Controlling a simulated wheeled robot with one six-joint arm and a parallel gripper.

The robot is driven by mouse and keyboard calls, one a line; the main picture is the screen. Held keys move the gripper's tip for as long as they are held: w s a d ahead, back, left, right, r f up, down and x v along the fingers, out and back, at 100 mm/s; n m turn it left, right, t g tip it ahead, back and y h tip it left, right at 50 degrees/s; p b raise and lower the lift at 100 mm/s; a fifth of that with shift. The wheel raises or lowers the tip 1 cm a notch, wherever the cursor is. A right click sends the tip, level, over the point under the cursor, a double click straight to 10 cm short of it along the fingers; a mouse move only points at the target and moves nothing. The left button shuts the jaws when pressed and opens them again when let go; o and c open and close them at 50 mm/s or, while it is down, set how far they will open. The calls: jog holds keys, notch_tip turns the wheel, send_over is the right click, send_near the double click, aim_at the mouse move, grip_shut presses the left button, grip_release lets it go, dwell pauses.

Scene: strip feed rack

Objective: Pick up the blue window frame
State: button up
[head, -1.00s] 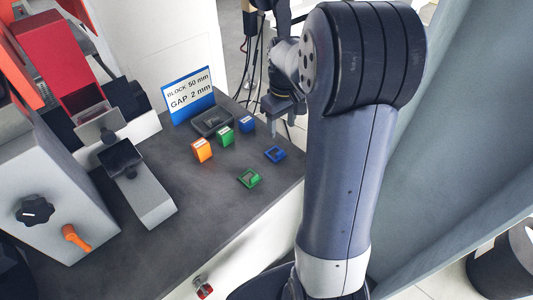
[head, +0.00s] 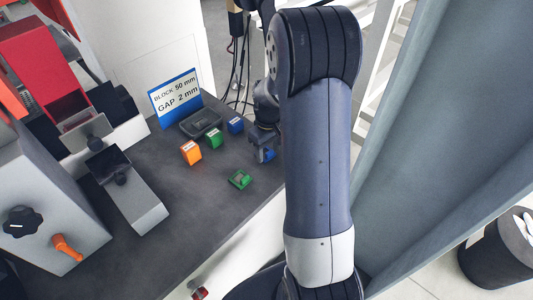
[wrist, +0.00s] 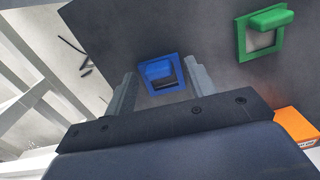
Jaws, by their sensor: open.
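The blue window frame (wrist: 158,71) lies on the dark tabletop near its edge. In the wrist view it sits between the two grey fingers of my gripper (wrist: 160,92), which are open on either side of it. I cannot tell whether either finger touches it. In the head view my gripper (head: 264,142) is over the blue window frame (head: 267,155) and hides much of it. My arm hides the area to the right.
A green window frame (head: 240,180) lies nearby, also in the wrist view (wrist: 265,33). Orange (head: 190,152), green (head: 214,139) and blue (head: 235,125) blocks stand near a dark tray (head: 201,122) and a sign (head: 175,96). The table edge is close by.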

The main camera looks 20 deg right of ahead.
jog(key=c, duration=1)
jog(key=shift+c, duration=0.4)
jog(key=shift+r, duration=0.15)
